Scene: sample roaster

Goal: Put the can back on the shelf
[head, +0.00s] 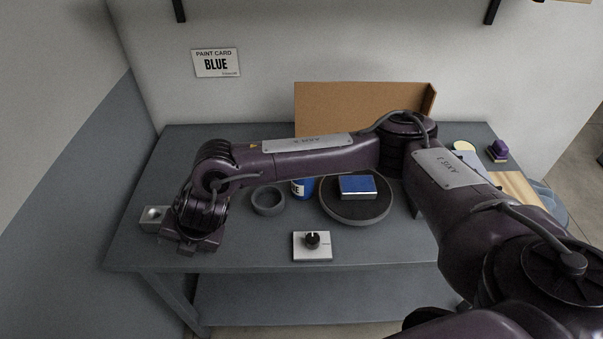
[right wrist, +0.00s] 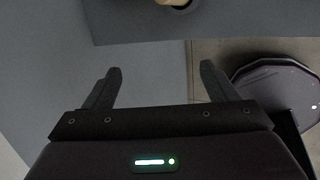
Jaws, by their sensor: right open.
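A blue can (head: 302,188) with a white label stands on the grey table, partly hidden behind my right forearm. It stands between a grey ring-shaped holder and a round dark turntable. My right arm reaches in from the right across the table, and its gripper (head: 192,246) is over the table's front left. In the right wrist view the right gripper (right wrist: 160,70) is open, with nothing between its fingers. Two black brackets show at the top of the wall, but no shelf board on them is in view. My left gripper is not in view.
The grey ring (head: 268,201), the turntable (head: 357,207) with a blue-topped block (head: 357,186), and a knob panel (head: 312,246) are on the table. A small grey block (head: 153,217) is at the left edge. A cardboard-brown panel (head: 350,108) stands at the back.

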